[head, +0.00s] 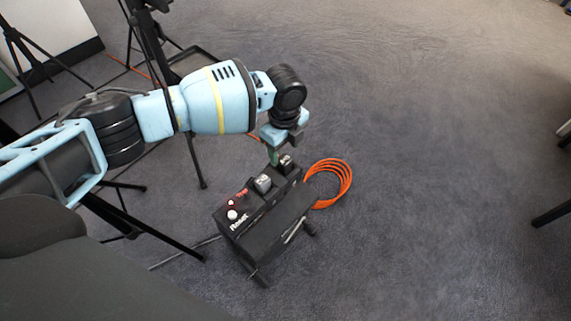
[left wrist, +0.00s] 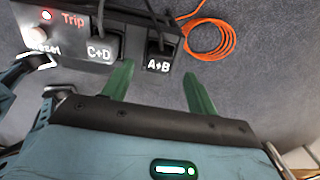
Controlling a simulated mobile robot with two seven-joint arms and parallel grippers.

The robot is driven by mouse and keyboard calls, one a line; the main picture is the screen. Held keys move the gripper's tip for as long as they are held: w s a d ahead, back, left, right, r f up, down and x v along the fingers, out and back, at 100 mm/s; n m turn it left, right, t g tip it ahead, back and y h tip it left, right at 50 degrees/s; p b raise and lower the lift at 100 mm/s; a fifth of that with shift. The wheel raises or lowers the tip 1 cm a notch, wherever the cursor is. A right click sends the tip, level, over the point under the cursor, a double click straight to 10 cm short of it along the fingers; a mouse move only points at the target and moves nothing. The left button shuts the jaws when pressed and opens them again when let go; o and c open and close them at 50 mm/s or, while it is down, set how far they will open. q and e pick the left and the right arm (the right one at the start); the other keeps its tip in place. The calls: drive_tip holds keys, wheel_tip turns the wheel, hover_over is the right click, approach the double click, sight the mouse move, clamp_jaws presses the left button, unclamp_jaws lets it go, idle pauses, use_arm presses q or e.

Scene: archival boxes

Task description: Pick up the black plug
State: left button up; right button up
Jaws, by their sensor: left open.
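A black box (head: 268,222) with a red Trip light and a Reset button stands on legs on the floor in the head view. It also shows in the left wrist view (left wrist: 72,52). I cannot tell for sure which one is the black plug. My left gripper (left wrist: 158,80) is open, its green fingers pointing at the A+B block, one to each side of it in the picture. In the head view my left gripper (head: 277,150) is right above the box's far end.
A coiled orange cable (head: 347,183) lies on the floor beside the box. Black tripod stands (head: 150,45) are behind and to the left of my arm. The grey carpet (head: 430,180) to the right is clear.

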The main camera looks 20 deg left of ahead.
sight(285, 160)
use_arm(q)
drive_tip(key=shift+s+f+b, duration=0.1)
drive_tip(key=shift+f+b, duration=1.15)
drive_tip(key=shift+f, duration=1.35)
drive_tip(key=shift+c, duration=0.5)
drive_tip(key=c, duration=0.9)
drive_tip(key=shift+c, duration=0.4)
